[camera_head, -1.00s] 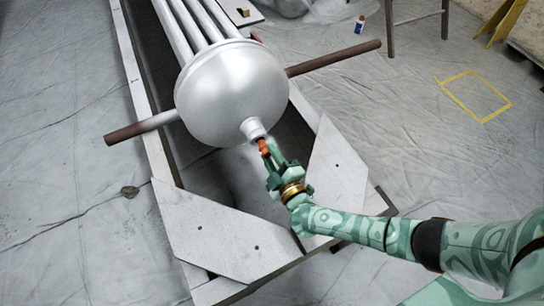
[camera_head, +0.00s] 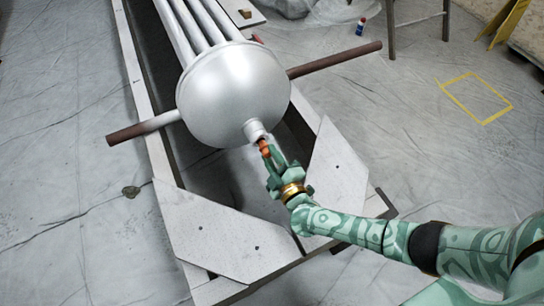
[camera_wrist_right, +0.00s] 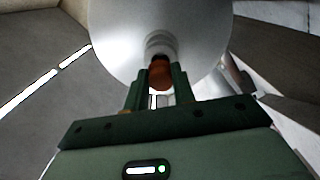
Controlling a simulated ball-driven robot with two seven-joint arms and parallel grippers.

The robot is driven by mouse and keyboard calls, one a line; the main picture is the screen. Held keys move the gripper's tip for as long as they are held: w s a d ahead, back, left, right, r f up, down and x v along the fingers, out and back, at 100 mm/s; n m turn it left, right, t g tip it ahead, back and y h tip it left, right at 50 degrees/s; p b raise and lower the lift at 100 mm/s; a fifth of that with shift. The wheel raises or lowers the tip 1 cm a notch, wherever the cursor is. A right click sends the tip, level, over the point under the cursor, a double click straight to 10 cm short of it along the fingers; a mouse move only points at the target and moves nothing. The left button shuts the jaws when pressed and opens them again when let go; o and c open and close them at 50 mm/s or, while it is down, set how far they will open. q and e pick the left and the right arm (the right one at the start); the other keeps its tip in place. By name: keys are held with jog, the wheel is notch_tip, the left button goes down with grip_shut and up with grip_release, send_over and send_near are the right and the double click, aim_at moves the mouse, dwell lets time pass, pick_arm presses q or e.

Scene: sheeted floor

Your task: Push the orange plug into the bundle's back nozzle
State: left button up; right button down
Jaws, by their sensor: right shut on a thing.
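The bundle (camera_head: 232,92) is a silver-grey rounded vessel with pipes running away behind it. Its back nozzle (camera_head: 254,130) is a short stub at the lower near side, and it also shows in the right wrist view (camera_wrist_right: 160,43). My right gripper (camera_head: 268,153) is shut on the orange plug (camera_head: 264,147). In the right wrist view the plug (camera_wrist_right: 160,74) sits between the two fingers, right at the nozzle's mouth. I cannot tell how far it is inside. My left gripper is not in view.
The bundle lies over a long frame with pale corner plates (camera_head: 222,232). A brown-ended bar (camera_head: 335,59) sticks out on each side. A stool (camera_head: 418,22) and a small bottle (camera_head: 361,26) stand at the back right. A yellow taped rectangle (camera_head: 476,98) marks open floor.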

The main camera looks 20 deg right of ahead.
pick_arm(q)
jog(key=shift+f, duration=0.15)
pick_arm(e)
jog(key=shift+w, duration=1.1)
jog(key=c, duration=1.1)
grip_release()
jog(key=shift+s+r, duration=0.1)
jog(key=shift+s, duration=0.2)
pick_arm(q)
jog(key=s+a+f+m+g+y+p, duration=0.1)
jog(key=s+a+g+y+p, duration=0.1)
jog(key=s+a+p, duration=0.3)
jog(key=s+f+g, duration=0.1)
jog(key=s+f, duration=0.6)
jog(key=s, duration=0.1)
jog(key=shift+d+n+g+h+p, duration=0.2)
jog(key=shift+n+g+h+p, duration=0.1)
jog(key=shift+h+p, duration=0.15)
pick_arm(e)
jog(key=s, duration=1.5)
jog(key=shift+s+d, duration=0.25)
jog(key=shift+s, duration=0.15)
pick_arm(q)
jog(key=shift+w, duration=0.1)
